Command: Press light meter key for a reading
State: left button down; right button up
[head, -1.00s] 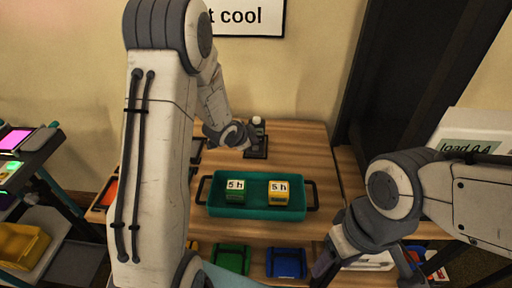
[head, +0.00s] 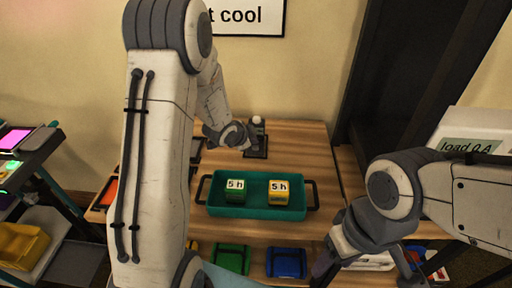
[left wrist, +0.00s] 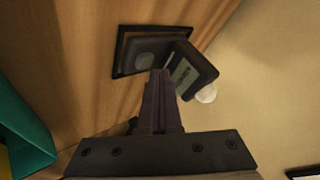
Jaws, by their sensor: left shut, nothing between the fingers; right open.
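The light meter (head: 259,140) is a small dark device with a white dome, standing on a dark square base at the back of the wooden table. In the left wrist view its body (left wrist: 201,66) shows a pale greenish display and the white dome (left wrist: 206,94). A round grey key (left wrist: 145,61) lies on its flat base part. My left gripper (left wrist: 160,74) is shut and empty, its tips over the near edge of the meter, close to the key; I cannot tell whether they touch. My right gripper (head: 362,268) is open and empty at the table's front right.
A teal tray (head: 262,211) with two labelled blocks, one green (head: 236,197) and one yellow (head: 279,199), stands in front of the meter. Green (head: 232,260) and blue bins (head: 287,263) are nearer. A sign reading "load 0.4" (head: 470,146) is at right.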

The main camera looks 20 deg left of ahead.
aim_at(253, 148)
pick_arm(q)
jog(key=shift+f, duration=0.3)
jog(key=shift+f+b, duration=0.45)
jog(key=shift+b, duration=0.15)
dwell(0.3)
jog(key=shift+r, duration=0.1)
jog(key=shift+r+p, duration=0.75)
notch_tip(253, 148, up, 5)
jog(key=p, duration=0.4)
jog(key=shift+r+p, duration=0.1)
jog(key=shift+p, duration=0.2)
dwell(0.5)
